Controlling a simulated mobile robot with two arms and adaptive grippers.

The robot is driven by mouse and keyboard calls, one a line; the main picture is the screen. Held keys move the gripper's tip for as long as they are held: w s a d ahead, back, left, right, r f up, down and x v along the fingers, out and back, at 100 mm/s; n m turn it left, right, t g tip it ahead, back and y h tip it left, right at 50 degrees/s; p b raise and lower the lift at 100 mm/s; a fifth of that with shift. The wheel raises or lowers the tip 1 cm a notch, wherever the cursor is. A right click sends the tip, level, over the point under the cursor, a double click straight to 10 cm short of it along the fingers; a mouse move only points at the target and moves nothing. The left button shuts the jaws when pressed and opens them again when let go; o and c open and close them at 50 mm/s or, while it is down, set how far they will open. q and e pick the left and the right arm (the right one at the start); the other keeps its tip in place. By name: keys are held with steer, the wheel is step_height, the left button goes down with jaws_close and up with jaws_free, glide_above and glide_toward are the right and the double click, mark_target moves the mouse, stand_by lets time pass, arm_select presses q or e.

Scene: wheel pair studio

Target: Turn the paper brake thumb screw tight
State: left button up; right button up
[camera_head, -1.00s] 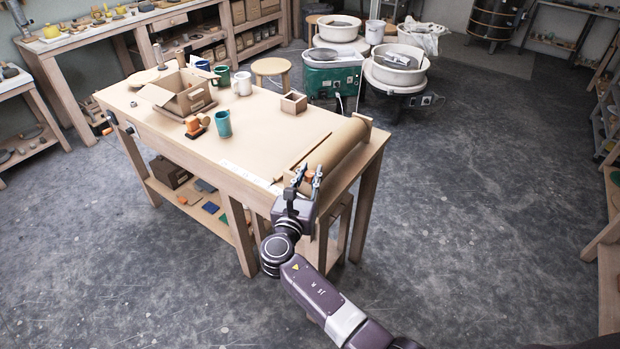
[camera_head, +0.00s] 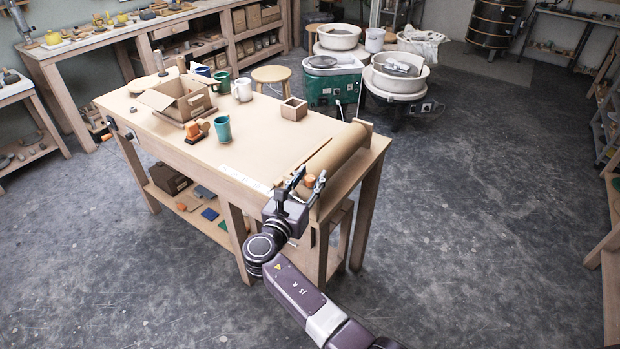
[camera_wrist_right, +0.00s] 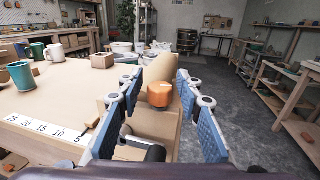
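The paper brake thumb screw is an orange knob (camera_wrist_right: 160,94) near the end of the paper roll (camera_head: 340,146) at the bench's right side. It also shows small in the head view (camera_head: 309,181). My right gripper (camera_head: 309,178) is open at the bench's near right corner. In the right wrist view its blue-padded fingers (camera_wrist_right: 160,105) stand wide apart, with the knob framed between them, just beyond or level with the fingertips. I cannot tell whether either finger touches it. My left gripper is not in view.
The wooden bench (camera_head: 262,130) carries an open cardboard box (camera_head: 180,96), a teal cup (camera_head: 222,129), a small wooden box (camera_head: 294,108) and mugs farther back. A printed scale (camera_head: 243,178) runs along the near edge. The floor right of the bench is clear.

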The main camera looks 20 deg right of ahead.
mark_target(310, 178)
steer(key=shift+o, duration=0.2)
steer(key=shift+r, duration=0.1)
step_height(310, 178, up, 10)
steer(key=shift+f, duration=0.1)
stand_by(0.3)
